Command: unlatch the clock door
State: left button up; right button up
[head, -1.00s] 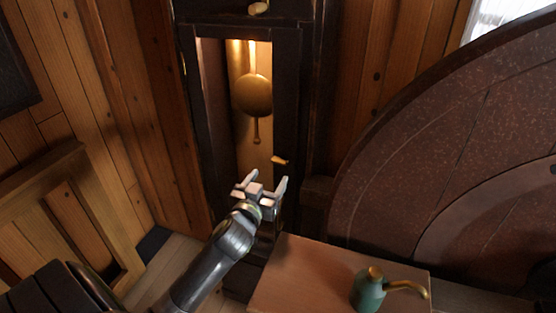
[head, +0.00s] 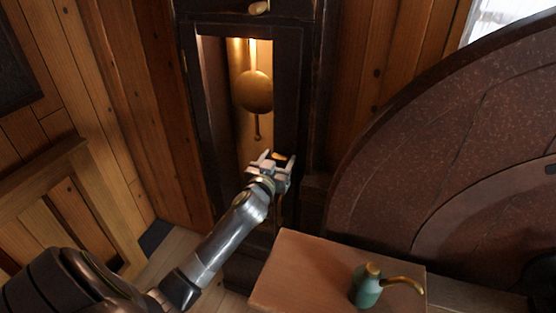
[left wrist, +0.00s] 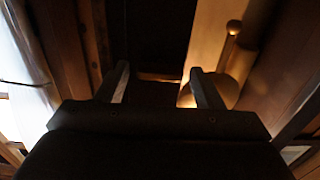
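The tall dark clock (head: 204,110) stands against the wood wall, and its door has a glazed or open panel showing the brass pendulum (head: 255,92). A small brass latch (head: 279,156) sits on the right side of the door frame. My left gripper (head: 276,160) is open and right at the latch, its fingers either side of it in the head view. In the left wrist view the latch (left wrist: 160,76) shows as a brass bar between the two spread fingers; I cannot tell whether they touch it. My right gripper is not in view.
A wooden bench top (head: 315,270) with a green oil can (head: 367,286) stands below and right of the clock. A huge reddish-brown wheel (head: 455,150) fills the right side. A wooden panelled piece (head: 65,205) stands at the left.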

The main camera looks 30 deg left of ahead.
pick_arm(q)
jog(key=c, duration=0.8)
jog(key=shift+m, duration=0.3)
jog(key=m+p, duration=0.1)
jog(key=m, duration=0.3)
jog(key=shift+d, duration=0.1)
jog(key=m+p, duration=0.1)
jog(key=m, duration=0.3)
jog(key=shift+m, duration=0.3)
jog(key=m+p, duration=0.2)
jog(key=m, duration=0.3)
jog(key=shift+d+f, duration=0.1)
jog(key=shift+f+m+p, duration=0.1)
jog(key=shift+m+p, duration=0.3)
jog(key=shift+m, duration=1.3)
